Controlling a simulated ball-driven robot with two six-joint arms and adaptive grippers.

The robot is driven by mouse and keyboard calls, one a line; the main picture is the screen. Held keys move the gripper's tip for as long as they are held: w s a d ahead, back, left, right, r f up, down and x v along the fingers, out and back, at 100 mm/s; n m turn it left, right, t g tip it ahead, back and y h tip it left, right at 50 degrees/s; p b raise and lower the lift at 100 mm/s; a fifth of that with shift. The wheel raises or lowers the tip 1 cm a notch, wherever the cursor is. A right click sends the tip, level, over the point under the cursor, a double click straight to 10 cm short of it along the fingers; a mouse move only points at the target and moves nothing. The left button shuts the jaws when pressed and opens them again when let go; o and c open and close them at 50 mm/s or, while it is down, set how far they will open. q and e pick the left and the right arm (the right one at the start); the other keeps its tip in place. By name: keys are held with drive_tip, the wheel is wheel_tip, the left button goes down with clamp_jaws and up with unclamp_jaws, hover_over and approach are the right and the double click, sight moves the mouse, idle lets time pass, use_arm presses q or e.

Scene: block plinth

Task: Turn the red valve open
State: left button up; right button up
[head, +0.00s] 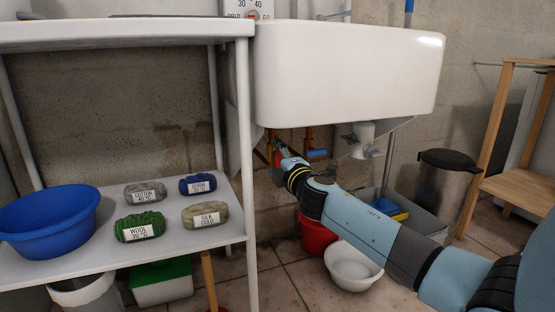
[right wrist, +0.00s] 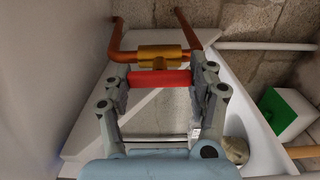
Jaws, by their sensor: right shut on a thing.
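The red valve handle (right wrist: 160,78) shows in the right wrist view as a red bar lying crosswise below its brass valve body (right wrist: 160,57) on copper pipes. My right gripper (right wrist: 163,82) has one finger at each end of the red bar and is shut on it. In the head view my right arm reaches under the white sink, and the right gripper (head: 281,164) is at the pipes by the wall. It largely hides the red handle there. A blue valve handle (head: 316,154) is just right of it. My left gripper is not in view.
The white sink (head: 345,75) hangs just above my right arm, with a grey drain (head: 363,140) beside it. A white shelf unit (head: 243,150) stands close on the left. A red bucket (head: 316,236) and a white basin (head: 350,272) are on the floor below.

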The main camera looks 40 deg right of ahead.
drive_tip(key=shift+f, duration=0.2)
drive_tip(key=o, duration=0.9)
drive_tip(key=shift+a, duration=0.1)
drive_tip(key=shift+o, duration=1.3)
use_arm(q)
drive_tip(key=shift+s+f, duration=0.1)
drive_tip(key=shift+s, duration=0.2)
use_arm(e)
drive_tip(key=shift+r, duration=0.1)
drive_tip(key=shift+s, duration=0.15)
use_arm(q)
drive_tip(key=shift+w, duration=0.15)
use_arm(e)
drive_tip(key=v, duration=1.1)
drive_tip(key=shift+s, duration=0.35)
